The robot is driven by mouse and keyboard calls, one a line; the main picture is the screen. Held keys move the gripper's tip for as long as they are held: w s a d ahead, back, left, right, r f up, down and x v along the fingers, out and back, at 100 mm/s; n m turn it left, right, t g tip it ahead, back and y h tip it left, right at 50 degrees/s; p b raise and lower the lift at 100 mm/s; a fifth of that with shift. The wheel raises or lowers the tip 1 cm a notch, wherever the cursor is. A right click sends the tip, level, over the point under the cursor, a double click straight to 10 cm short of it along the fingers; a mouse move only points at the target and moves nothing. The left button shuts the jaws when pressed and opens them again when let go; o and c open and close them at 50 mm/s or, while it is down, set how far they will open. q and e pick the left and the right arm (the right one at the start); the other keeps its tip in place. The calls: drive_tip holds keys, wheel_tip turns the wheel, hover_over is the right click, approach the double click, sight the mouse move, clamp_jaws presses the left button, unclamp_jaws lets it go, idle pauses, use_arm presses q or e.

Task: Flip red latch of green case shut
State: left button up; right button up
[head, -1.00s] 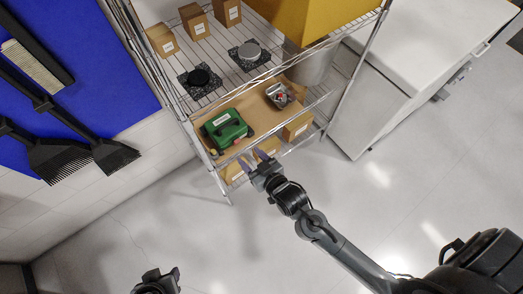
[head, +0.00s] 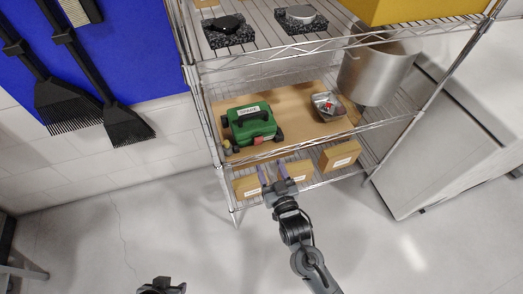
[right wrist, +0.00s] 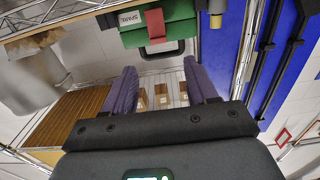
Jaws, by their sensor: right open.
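The green case (head: 250,122) with a white label stands on the cardboard-coloured middle shelf in the head view. Its red latch (head: 259,141) is on the front side, small here. Whether the latch lies flat or stands out is hard to tell. My right gripper (head: 272,170) is open and empty, in front of the shelf and below the case, apart from it; its purple fingers (right wrist: 161,88) also show in the wrist view. My left gripper (head: 162,287) is cut off at the bottom.
A metal tray (head: 328,106) with small items sits right of the case. Cardboard boxes (head: 340,154) stand on the shelf below. The wire shelf's front rail (head: 305,149) runs between gripper and case. A steel pot (head: 375,72) is at the right. The floor in front is clear.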

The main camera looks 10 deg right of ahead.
sight(260, 143)
drive_tip(key=shift+w+a+b, duration=0.3)
drive_tip(key=shift+w+b, duration=0.25)
drive_tip(key=shift+w, duration=1.2)
drive_tip(key=shift+w+a+b, duration=0.3)
drive_tip(key=shift+w+b, duration=0.25)
drive_tip(key=shift+w, duration=1.25)
drive_tip(key=shift+w+a+b, duration=0.3)
drive_tip(key=shift+w+b, duration=0.25)
drive_tip(key=shift+w, duration=1.2)
